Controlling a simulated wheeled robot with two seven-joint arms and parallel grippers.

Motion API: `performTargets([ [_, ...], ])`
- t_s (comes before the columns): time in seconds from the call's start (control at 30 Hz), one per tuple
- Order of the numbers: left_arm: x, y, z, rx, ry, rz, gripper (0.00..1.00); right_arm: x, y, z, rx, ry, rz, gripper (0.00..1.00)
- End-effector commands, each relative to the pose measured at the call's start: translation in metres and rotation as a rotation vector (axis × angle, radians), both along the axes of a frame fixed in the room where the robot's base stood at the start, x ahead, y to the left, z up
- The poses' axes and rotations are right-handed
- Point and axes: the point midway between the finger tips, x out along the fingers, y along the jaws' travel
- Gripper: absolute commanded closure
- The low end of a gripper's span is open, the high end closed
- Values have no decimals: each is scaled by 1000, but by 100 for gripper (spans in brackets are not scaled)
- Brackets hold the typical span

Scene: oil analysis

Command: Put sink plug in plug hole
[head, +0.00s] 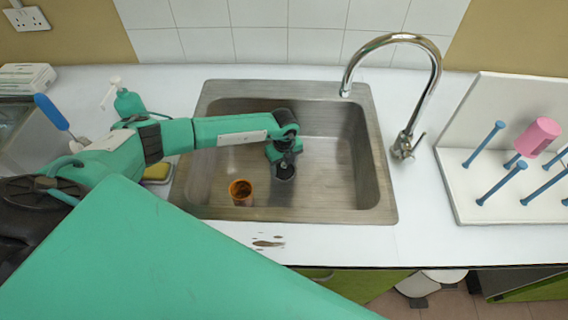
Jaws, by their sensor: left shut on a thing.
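The metal sink (330,190) is set into the white counter. The gripper is shut on a small dark round thing, which looks like the sink plug (285,173), at or just above the basin floor. I cannot see the plug hole; the gripper and plug may cover it. I cannot tell whether the plug sits in the hole. My right gripper is not in view.
An orange cup (241,192) stands in the sink, left of the gripper. A chrome tap (406,140) arches over the sink's back right. A drying rack (500,200) with blue pegs and a pink cup (537,137) stands right. A green soap bottle (128,103) stands left.

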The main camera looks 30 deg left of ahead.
Motion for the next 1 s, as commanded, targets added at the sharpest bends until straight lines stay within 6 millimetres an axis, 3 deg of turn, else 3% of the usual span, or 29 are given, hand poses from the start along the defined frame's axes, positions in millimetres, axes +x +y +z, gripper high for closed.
performTargets([
  [0.17, 0, 0, -5, 0, 0, 0, 62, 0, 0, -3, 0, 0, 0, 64],
  [0.2, 0, 0, -3, 0, 0, 0, 32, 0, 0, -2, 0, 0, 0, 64],
  [0.3, 0, 0, -3, 0, 0, 0, 18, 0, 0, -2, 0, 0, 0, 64],
  [0.67, 1, 0, 4, -1, -1, 0, 18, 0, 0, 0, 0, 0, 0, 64],
  [0.77, 1, 1, 17, 0, -2, 0, 18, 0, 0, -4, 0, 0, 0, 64],
  [1.0, 1, 0, 69, -1, -4, -1, 18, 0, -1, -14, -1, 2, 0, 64],
])
